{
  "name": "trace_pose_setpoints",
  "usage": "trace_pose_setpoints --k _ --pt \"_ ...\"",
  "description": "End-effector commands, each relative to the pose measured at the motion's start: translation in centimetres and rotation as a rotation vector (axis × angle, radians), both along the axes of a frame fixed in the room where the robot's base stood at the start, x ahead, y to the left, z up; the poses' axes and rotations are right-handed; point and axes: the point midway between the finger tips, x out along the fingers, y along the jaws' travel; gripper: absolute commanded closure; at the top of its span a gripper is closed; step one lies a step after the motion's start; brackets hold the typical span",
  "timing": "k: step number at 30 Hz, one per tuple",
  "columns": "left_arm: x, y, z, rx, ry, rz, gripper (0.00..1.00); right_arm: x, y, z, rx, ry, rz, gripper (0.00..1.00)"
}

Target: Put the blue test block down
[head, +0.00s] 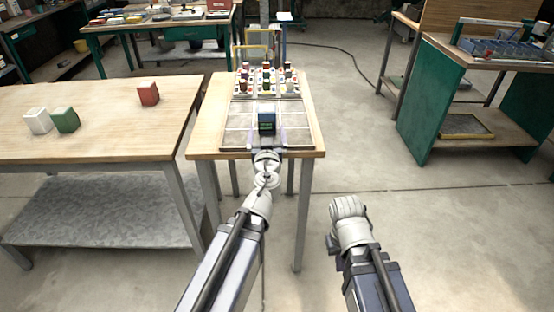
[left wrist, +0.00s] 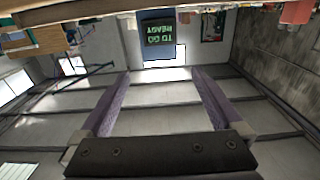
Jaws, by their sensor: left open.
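The blue test block (head: 266,118) stands upright on the near part of a grey sectioned board (head: 238,124) on the narrow wooden table. It also shows in the left wrist view (left wrist: 151,21), upside down, with a dark screen of green letters reading "READY TO GO". My left gripper (head: 267,136) reaches over the table's near edge, just in front of the block. Its two purple fingers (left wrist: 162,75) are spread, and in the wrist view the block lies beyond their tips, with nothing clasped. My right gripper (head: 347,207) hangs over the floor right of the table; its jaws cannot be made out.
Several small coloured items (head: 266,78) stand in rows on the far part of the board. A white block (head: 37,121), a green block (head: 66,120) and a red block (head: 148,94) sit on the left table (head: 105,130).

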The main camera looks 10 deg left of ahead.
Motion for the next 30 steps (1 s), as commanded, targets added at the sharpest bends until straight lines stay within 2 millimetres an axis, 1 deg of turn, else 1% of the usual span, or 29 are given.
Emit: trace_pose_setpoints --k 4,7,8,11,12,13,14,15,16,17,18,20,21,24,25,27,30 --pt "-0.1 0.2 -0.3 -0.001 0.012 0.023 0.00 0.0 0.0 0.0 0.000 0.000 0.000 1.00" --pt "-0.9 0.7 -1.5 0.000 0.074 0.098 0.00 0.0 0.0 0.0 0.000 0.000 0.000 1.00" --pt "-1.3 0.9 -2.3 -0.001 0.110 0.129 0.00 0.0 0.0 0.0 0.000 0.000 0.000 1.00" --pt "-3.2 0.9 -5.9 0.000 0.294 0.224 0.00 0.0 0.0 0.0 0.000 0.000 0.000 1.00" --pt "-4.3 0.6 -7.7 0.002 0.391 0.248 0.00 0.0 0.0 0.0 0.000 0.000 0.000 1.00" --pt "-5.2 0.2 -9.1 0.004 0.470 0.257 0.00 0.0 0.0 0.0 0.000 0.000 0.000 1.00" --pt "-6.1 -0.3 -10.5 0.005 0.553 0.259 0.00 0.0 0.0 0.0 0.000 0.000 0.000 1.00" --pt "-7.6 -1.3 -12.5 0.011 0.673 0.250 0.00 0.0 0.0 0.0 0.000 0.000 0.000 1.00" --pt "-8.9 -2.3 -13.9 0.016 0.769 0.231 0.00 0.0 0.0 0.0 0.000 0.000 0.000 1.00" --pt "-10.2 -3.3 -15.3 0.022 0.865 0.205 0.00 0.0 0.0 0.0 0.000 0.000 0.000 1.00" --pt "-12.0 -4.8 -16.9 0.032 0.989 0.157 0.00 0.0 0.0 0.0 0.000 0.000 0.000 1.00" --pt "-14.7 -7.1 -18.9 0.049 1.161 0.067 0.00 0.0 0.0 0.0 0.000 0.000 0.000 1.00" --pt "-16.4 -8.5 -19.9 0.060 1.261 -0.001 0.00 0.0 0.0 0.0 0.000 0.000 0.000 1.00" --pt "-20.2 -11.7 -21.2 0.087 1.456 -0.170 0.00 0.0 0.0 0.0 0.000 0.000 0.000 1.00" --pt "-21.1 -12.4 -21.5 0.093 1.499 -0.216 0.00 0.0 0.0 0.0 0.000 0.000 0.000 1.00" --pt "-22.8 -13.8 -21.7 0.105 1.573 -0.304 0.00 0.0 0.0 0.0 0.000 0.000 0.000 1.00" --pt "-24.1 -14.7 -21.9 0.116 1.627 -0.377 0.00 0.0 0.0 0.0 0.000 0.000 0.000 1.00"
